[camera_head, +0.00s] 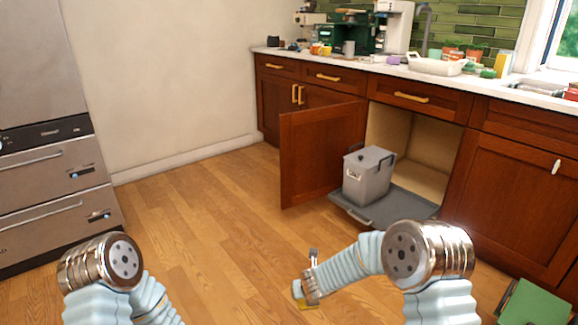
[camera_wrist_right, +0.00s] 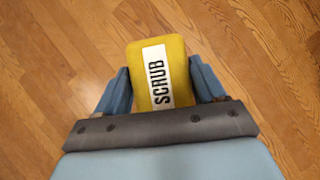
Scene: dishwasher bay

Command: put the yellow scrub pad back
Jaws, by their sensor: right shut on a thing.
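The yellow scrub pad (camera_wrist_right: 175,55) with a white SCRUB label is held between the two blue fingers of my right gripper (camera_wrist_right: 162,85) in the right wrist view. In the head view the pad (camera_head: 298,291) shows small and partly hidden at the end of my right gripper (camera_head: 306,289), over the wood floor. My left arm comes in at the lower left of the head view, but its gripper is out of the picture.
A cabinet door (camera_head: 319,150) stands open, and a grey lidded bin (camera_head: 368,178) sits on a pulled-out tray (camera_head: 420,205). The counter (camera_head: 480,87) holds several items, including a white basin (camera_head: 436,65). A green object (camera_head: 535,305) is at lower right. The middle floor is clear.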

